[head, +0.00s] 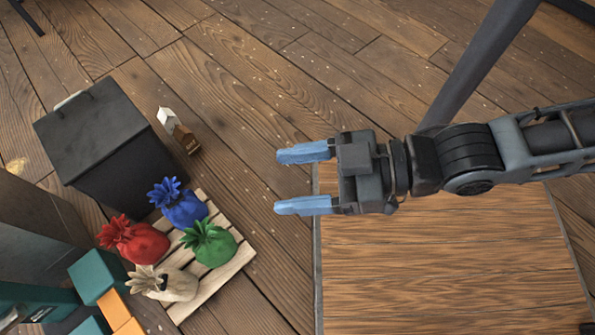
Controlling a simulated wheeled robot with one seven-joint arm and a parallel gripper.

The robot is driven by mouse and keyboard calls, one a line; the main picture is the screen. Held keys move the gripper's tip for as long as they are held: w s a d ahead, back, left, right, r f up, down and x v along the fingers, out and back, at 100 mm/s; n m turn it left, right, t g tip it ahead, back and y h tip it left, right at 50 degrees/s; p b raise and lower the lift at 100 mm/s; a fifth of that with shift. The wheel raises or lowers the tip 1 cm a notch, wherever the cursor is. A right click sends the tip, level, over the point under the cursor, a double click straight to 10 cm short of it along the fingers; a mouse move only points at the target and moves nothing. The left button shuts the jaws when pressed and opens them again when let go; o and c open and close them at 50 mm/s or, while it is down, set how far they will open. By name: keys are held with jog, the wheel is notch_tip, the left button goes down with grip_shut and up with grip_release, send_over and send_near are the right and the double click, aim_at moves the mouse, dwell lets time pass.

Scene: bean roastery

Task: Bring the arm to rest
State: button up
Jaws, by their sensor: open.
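My gripper (290,180) is open and empty, with its two blue fingers apart and pointing left. It hangs at the middle of the head view, above the left edge of a wooden table top (440,260). My arm reaches in from the right side of the picture. Nothing is between the fingers, and no object touches them.
A dark bin (105,145) and small carton (178,131) stand behind. The visible table top is clear.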

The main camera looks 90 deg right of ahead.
notch_tip(320, 180, up, 35)
jog(key=p, duration=3.4)
jog(key=shift+p, duration=0.4)
jog(key=shift+f, duration=0.1)
